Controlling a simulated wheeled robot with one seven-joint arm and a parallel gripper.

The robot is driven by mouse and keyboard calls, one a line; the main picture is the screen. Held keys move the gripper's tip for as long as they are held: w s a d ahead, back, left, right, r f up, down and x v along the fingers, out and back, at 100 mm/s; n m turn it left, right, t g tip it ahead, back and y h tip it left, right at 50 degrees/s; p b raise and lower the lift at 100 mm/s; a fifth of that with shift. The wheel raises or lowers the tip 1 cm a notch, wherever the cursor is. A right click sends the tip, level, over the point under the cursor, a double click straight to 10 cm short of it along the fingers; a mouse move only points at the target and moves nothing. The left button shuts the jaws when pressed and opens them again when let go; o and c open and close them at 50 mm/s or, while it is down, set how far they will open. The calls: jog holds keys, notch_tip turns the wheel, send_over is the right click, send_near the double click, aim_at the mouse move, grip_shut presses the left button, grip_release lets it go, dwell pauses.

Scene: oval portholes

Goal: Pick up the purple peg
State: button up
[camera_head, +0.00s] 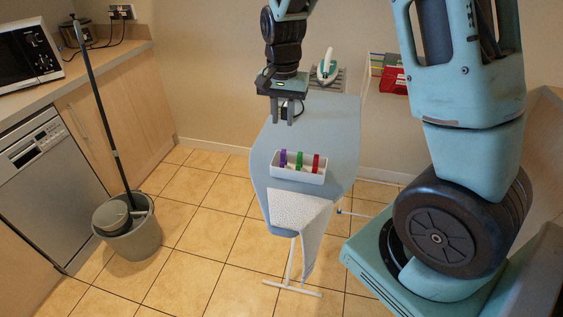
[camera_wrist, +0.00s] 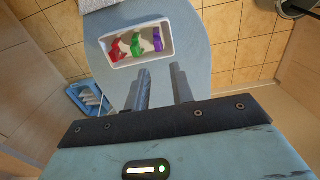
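The purple peg (camera_head: 283,157) stands at the left end of a white tray (camera_head: 298,178) on the ironing board. Beside it in the tray are a green peg (camera_head: 300,160) and a red peg (camera_head: 316,163). In the wrist view the purple peg (camera_wrist: 157,40) is at the right end of the tray, apart from the fingers. My gripper (camera_head: 287,117) is above the board, behind the tray in the head view. Its two fingers also show in the wrist view (camera_wrist: 162,88), spread apart with nothing between them.
The blue ironing board (camera_head: 335,125) is clear around the tray. A white cloth (camera_head: 300,212) hangs over its front end. An iron (camera_head: 326,68) rests at its far end. A bucket with a mop (camera_head: 130,235) stands on the floor at left, by the counter.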

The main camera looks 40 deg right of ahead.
aim_at(283, 151)
notch_tip(283, 151, down, 8)
jog(key=shift+p, duration=0.45)
jog(key=shift+s+f+p, duration=0.15)
jog(key=shift+f+p, duration=0.25)
jog(key=shift+f, duration=0.95)
jog(key=shift+s+f+p, duration=0.1)
jog(key=shift+f+p, duration=0.25)
jog(key=shift+f, duration=0.95)
grip_shut()
